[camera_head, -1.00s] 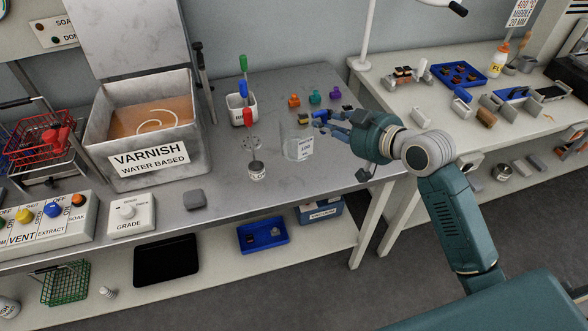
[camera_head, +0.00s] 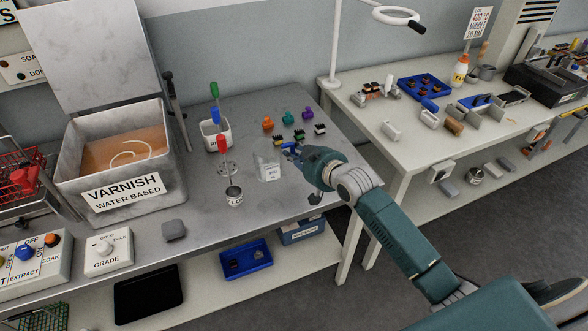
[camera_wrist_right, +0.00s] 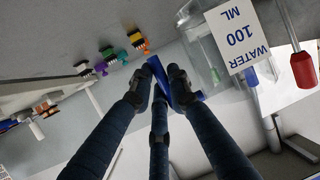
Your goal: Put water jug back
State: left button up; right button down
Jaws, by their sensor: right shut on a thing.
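The water jug (camera_head: 267,168) is a clear vessel with a white label, upright at the grey bench's right end. The right wrist view shows its clear wall (camera_wrist_right: 203,50) and its "WATER 100 ML" label (camera_wrist_right: 240,35), upside down. My right gripper (camera_head: 293,150) is at the jug's right side. In the right wrist view its fingers (camera_wrist_right: 166,92) are closed on a blue bar (camera_wrist_right: 190,97), which looks like the jug's handle. I cannot tell whether the jug's base touches the bench. My left gripper is out of view.
Coloured connectors (camera_head: 287,118) lie behind the jug. The varnish tank (camera_head: 85,150) is at left. Bare bench (camera_head: 200,260) lies in front.

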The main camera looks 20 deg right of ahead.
jog(key=shift+f, duration=3.55)
jog(key=c, duration=1.7)
grip_release()
jog(key=shift+f, duration=0.1)
jog(key=shift+o, duration=0.2)
jog(key=v, duration=1.2)
